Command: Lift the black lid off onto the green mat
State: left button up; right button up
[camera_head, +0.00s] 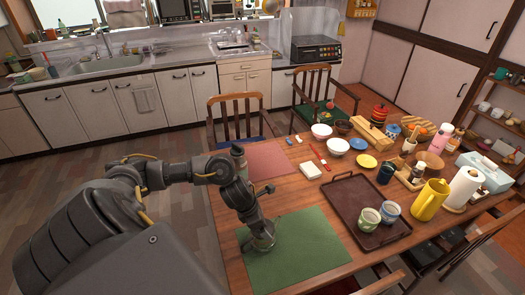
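The green mat (312,250) lies flat on the near left part of the wooden table. My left arm comes in from the left and bends down to the table. My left gripper (260,246) is low over the mat's left part and covers some of it. Its fingers are dark and small, so I cannot tell whether they are open or hold something. I cannot make out a separate black lid. A dark-topped boxy appliance (315,48) stands far off on the kitchen counter. My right gripper is not in view.
A brown tray (345,190) with two cups stands right of the mat, near a yellow pitcher (430,200). A pink mat (272,157) lies behind the green one. Bowls and bottles crowd the table's far right. Chairs (236,116) stand around the table.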

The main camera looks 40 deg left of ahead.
pick_arm(q)
jog(key=shift+w+f, duration=0.1)
jog(key=shift+f, duration=0.1)
jog(key=shift+d, duration=0.1)
jog(key=c, duration=1.1)
jog(key=shift+c, duration=0.5)
jog(key=shift+s, duration=0.2)
